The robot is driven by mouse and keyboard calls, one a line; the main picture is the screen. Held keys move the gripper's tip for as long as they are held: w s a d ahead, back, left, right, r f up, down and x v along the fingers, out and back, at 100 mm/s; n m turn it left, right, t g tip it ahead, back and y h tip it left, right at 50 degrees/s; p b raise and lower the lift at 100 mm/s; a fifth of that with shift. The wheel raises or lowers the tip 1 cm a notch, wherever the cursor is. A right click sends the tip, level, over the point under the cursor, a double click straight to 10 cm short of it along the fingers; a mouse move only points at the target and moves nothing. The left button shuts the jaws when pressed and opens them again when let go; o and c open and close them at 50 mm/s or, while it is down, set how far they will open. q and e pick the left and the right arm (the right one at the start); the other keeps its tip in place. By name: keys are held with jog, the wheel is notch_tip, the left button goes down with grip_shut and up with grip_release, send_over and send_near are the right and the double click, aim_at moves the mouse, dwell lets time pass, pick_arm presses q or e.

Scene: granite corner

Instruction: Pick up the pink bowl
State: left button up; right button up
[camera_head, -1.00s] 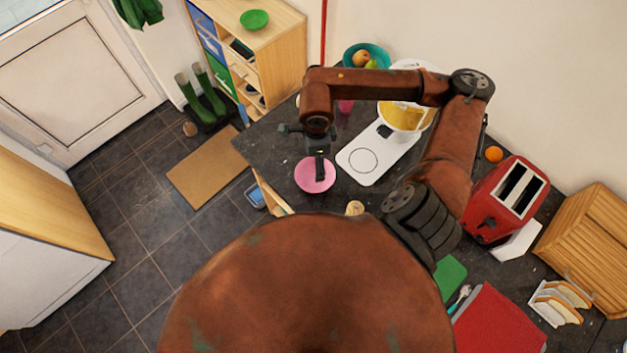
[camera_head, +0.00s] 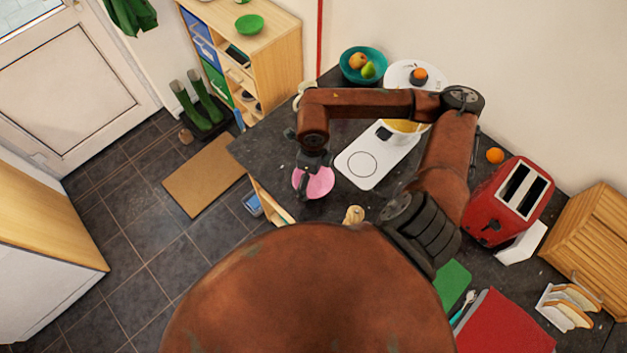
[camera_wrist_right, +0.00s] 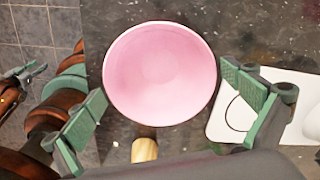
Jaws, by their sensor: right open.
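The pink bowl (camera_head: 319,182) stands on the dark granite worktop near its left corner. In the right wrist view the bowl (camera_wrist_right: 160,73) is seen from above, round and empty. My right gripper (camera_head: 308,182) is over the bowl's left part in the head view and hides some of it. In the right wrist view the right gripper (camera_wrist_right: 163,92) is open, with one green-padded finger to each side of the bowl. I see no contact and cannot tell the height of the fingertips against the rim.
A white hob (camera_head: 368,160) with a yellow pot (camera_head: 405,126) is right of the bowl. A small wooden object (camera_head: 354,215) stands close in front. A teal fruit bowl (camera_head: 352,72) is behind. The worktop's left edge is near. A red toaster (camera_head: 507,200) is farther right.

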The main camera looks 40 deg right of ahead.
jog(key=shift+f, duration=0.55)
jog(key=shift+c, duration=0.6)
jog(key=c, duration=0.9)
